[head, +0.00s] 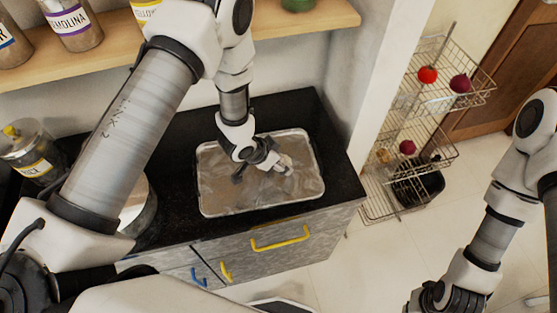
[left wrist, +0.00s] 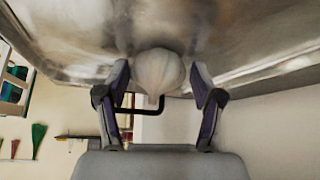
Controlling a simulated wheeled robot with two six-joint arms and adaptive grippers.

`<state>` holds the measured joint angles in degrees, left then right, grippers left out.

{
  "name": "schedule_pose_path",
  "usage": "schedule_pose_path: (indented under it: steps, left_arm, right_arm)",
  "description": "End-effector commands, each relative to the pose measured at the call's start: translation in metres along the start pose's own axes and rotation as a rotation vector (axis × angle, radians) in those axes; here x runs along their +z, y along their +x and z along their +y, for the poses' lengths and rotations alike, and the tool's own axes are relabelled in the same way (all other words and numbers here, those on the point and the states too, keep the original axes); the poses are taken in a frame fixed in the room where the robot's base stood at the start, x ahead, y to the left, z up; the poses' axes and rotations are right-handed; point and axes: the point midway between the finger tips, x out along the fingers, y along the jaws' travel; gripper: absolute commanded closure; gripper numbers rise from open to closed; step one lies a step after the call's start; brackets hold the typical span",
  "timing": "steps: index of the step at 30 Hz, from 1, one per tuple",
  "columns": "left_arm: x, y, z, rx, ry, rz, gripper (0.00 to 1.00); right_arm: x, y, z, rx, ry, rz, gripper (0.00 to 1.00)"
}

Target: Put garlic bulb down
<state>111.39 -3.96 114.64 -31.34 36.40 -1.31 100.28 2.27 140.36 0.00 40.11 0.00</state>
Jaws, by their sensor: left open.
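The garlic bulb (left wrist: 160,72) is pale and rounded and shows between the two fingers of my left gripper (left wrist: 160,95) in the left wrist view. Gaps show between the bulb and both fingers, which are open. In the head view the left gripper (head: 262,168) is low over a shiny metal tray (head: 225,195) on the black counter. The bulb (head: 284,163) shows there as a pale shape at the fingers, over the tray. The bulb's contact with the tray is hard to tell. My right gripper (head: 432,297) is at the lower right, partly cut off, its fingertips unclear.
The black counter (head: 335,185) has drawers with yellow handles (head: 280,238). A glass jar (head: 27,152) stands at its left. A wooden shelf (head: 110,45) with jars runs above. A wire rack (head: 410,125) with a tomato (head: 428,75) and onions stands right, beyond a wall.

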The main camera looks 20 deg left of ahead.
Motion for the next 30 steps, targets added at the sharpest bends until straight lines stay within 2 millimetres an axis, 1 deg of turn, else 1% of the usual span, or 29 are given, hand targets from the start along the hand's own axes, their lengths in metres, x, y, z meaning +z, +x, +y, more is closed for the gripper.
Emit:
schedule_pose_path:
  steps: [9,11,13,17,21,24,27,30]
  left_arm:
    - [0.000,-0.001,0.000,0.000,0.000,0.000,0.19]
    - [0.000,-0.003,0.000,-0.001,0.000,0.000,0.19]
    - [-0.001,-0.010,-0.001,-0.001,0.000,0.001,0.19]
    - [0.000,-0.036,-0.001,-0.001,-0.001,0.002,0.19]
    - [-0.001,-0.074,-0.001,-0.002,-0.003,0.004,0.19]
    - [-0.001,-0.097,-0.001,-0.002,-0.002,0.004,0.19]
    - [-0.001,-0.113,-0.001,-0.001,-0.001,0.003,0.19]
    - [0.000,-0.120,0.000,0.000,-0.001,0.000,0.19]
  right_arm:
    - [0.000,0.000,0.000,0.000,0.000,-0.001,1.00]
    - [0.000,0.001,0.000,0.000,0.000,-0.001,1.00]
    - [0.000,0.002,0.000,0.000,0.000,-0.001,1.00]
    - [0.000,0.007,0.000,0.000,0.000,-0.001,1.00]
    - [0.000,0.013,0.000,0.000,0.000,-0.001,1.00]
    - [0.000,0.015,0.000,0.000,0.000,-0.001,1.00]
    - [0.000,0.017,0.000,0.000,0.000,-0.001,1.00]
    - [0.000,0.017,0.000,0.000,0.000,-0.001,1.00]
